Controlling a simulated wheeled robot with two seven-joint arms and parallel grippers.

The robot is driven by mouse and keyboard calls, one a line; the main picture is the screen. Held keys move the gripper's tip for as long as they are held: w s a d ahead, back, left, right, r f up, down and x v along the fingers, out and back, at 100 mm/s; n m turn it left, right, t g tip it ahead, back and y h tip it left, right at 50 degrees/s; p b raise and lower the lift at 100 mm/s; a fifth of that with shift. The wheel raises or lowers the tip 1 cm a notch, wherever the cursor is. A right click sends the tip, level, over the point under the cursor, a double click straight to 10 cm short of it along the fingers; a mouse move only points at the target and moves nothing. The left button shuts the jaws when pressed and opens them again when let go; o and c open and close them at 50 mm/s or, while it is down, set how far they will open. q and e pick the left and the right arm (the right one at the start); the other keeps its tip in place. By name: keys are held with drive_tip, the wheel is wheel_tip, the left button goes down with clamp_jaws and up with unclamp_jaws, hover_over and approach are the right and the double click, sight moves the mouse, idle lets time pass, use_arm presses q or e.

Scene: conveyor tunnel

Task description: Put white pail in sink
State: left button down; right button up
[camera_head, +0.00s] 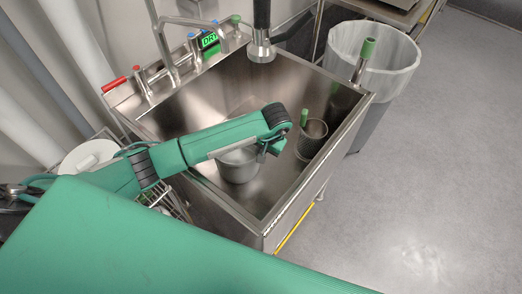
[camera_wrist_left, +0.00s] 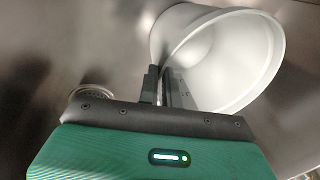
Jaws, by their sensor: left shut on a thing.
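The white pail (camera_head: 238,168) is inside the metal sink basin (camera_head: 200,108), below the forearm of my left arm, which hides part of it. In the left wrist view the pail (camera_wrist_left: 238,62) shows its wide round mouth and pale inner wall. My left gripper (camera_head: 262,153) is down in the basin at the pail's right side. In the left wrist view its two fingers (camera_wrist_left: 163,84) are shut on the pail's rim. I cannot tell whether the pail's bottom touches the sink floor. My right gripper is not in view.
A mesh cup (camera_head: 311,140) with a green-handled tool stands at the basin's right side. A black-hosed spray head (camera_head: 262,48) hangs over the back. A lined bin (camera_head: 375,50) is at right, and a rack with a white plate (camera_head: 88,156) at left. A drain (camera_wrist_left: 92,93) shows.

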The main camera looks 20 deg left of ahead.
use_arm(q)
drive_tip(key=c, duration=1.6)
unclamp_jaws()
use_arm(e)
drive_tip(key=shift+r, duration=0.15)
use_arm(q)
drive_tip(key=shift+b+v, duration=0.3)
drive_tip(key=shift+v, duration=5.85)
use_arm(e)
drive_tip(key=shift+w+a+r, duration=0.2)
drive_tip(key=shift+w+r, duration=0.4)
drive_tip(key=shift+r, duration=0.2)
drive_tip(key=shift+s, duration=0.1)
